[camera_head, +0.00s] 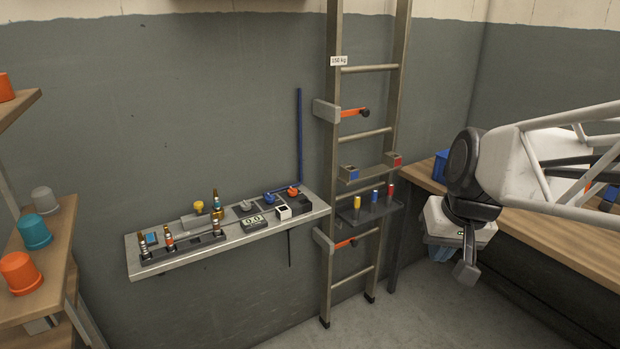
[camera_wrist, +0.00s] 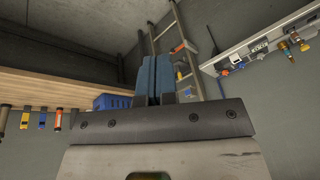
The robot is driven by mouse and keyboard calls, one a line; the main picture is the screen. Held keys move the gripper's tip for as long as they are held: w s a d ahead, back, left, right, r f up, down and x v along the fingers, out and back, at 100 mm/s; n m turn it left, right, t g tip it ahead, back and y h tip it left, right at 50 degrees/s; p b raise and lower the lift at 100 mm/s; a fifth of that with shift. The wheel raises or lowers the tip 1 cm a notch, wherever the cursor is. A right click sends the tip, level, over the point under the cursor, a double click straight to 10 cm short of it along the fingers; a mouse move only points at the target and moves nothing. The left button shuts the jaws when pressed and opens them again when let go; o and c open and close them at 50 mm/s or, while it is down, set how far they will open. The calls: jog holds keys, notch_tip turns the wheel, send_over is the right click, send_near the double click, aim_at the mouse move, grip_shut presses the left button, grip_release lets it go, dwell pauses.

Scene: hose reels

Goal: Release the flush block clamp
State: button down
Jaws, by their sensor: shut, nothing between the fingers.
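Two light grey block clamps are on the left rail of the ladder: an upper block (camera_head: 326,111) with an orange lever (camera_head: 353,112) ending in a dark knob, and a lower block (camera_head: 323,240) with an orange lever (camera_head: 346,243). Both levers point right across the ladder. I cannot tell from here which block sits flush. My gripper (camera_head: 466,273) is at the right, well apart from both clamps, pointing down. In the wrist view its fingers (camera_wrist: 154,65) are together and empty, with the ladder (camera_wrist: 165,32) beyond them.
A wall shelf (camera_head: 185,258) with valves, a gauge and small levers is left of the ladder. A small tray (camera_head: 372,214) with coloured pieces is on the ladder. A wooden bench (camera_head: 550,235) is at right, and wooden shelves (camera_head: 60,245) with cups are at left.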

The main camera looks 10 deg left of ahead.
jog(key=w+a+n+y, duration=0.3)
jog(key=w+a, duration=1.9)
jog(key=a, duration=0.4)
jog(key=w+a+f+y, duration=0.1)
jog(key=w+a+f, duration=0.1)
jog(key=a, duration=0.8)
jog(key=w+a+f+n+g, duration=0.1)
jog(key=w+a+f, duration=0.2)
jog(key=a, duration=0.8)
jog(key=w+a+f+n+y, duration=0.1)
jog(key=w+a+f, duration=0.2)
jog(key=a, duration=0.7)
notch_tip(320, 180, down, 2)
jog(key=shift+w+a+f+g+y, duration=0.1)
jog(key=shift+w+a+g+y, duration=0.1)
jog(key=shift+w+g+y, duration=0.1)
jog(key=shift+f, duration=0.1)
jog(key=shift+x, duration=4.9)
jog(key=shift+s, duration=0.1)
